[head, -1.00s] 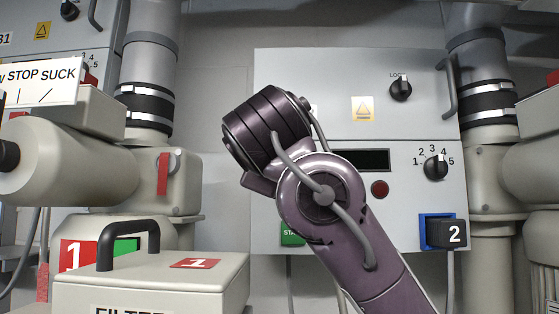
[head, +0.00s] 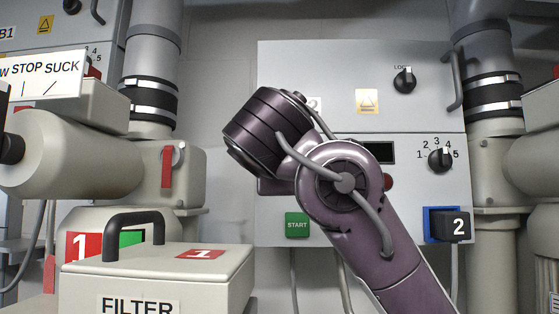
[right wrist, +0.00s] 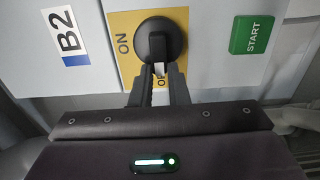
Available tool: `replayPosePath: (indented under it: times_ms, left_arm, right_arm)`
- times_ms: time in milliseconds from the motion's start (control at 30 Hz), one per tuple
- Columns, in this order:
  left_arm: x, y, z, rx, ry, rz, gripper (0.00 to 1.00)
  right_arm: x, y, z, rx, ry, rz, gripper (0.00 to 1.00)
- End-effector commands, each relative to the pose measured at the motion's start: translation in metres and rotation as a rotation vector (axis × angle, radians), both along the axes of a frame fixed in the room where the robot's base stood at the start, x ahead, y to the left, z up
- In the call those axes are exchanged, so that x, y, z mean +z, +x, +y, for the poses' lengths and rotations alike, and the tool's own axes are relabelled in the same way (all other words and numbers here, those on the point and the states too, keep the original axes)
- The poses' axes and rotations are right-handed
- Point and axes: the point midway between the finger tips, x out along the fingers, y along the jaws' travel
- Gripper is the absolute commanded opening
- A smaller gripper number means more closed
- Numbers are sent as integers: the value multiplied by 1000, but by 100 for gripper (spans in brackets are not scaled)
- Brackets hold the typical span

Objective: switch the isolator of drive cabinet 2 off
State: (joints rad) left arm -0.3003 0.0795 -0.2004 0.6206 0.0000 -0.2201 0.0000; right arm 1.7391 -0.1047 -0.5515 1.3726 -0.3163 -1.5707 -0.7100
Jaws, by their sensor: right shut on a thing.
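Drive cabinet 2 (head: 330,80) is the grey cabinet at the centre right in the head view. Its isolator (right wrist: 158,36) shows in the right wrist view as a round black knob on a yellow plate (right wrist: 123,70). "ON" is printed on the plate's left side; a label starting with "O" below the knob is partly hidden by the fingers. My right gripper (right wrist: 160,88) is shut on the knob's grip, at the knob's lower edge, where a pale mark shows. In the head view my right arm hides the isolator and the fingers. My left gripper is out of view.
A green START button (head: 297,225) sits below my right wrist. A dial (head: 440,160), a LOCK-type knob (head: 404,80) and a blue-framed plug marked 2 (head: 455,227) are to the right. A filter box (head: 150,280) with a handle stands at front left.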

Motion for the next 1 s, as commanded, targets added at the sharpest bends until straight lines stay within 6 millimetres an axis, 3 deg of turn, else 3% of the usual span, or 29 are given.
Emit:
replayPosePath:
  times_ms: [200, 233, 367, 733, 1000]
  left_arm:
    - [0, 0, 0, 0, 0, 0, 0]
    - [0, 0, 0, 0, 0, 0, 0]
    - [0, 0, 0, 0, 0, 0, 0]
    - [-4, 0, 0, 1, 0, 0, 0]
    - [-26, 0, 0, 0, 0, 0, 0]
  right_arm:
    - [1, 0, 0, 0, 0, -1, 0]
    - [1, 0, 0, 0, 0, -2, 18]
    - [1, 0, 0, 0, 0, -1, 35]
    - [-1, -6, 1, 2, 1, -1, 36]
    - [-3, -50, 1, 3, 0, -3, 36]
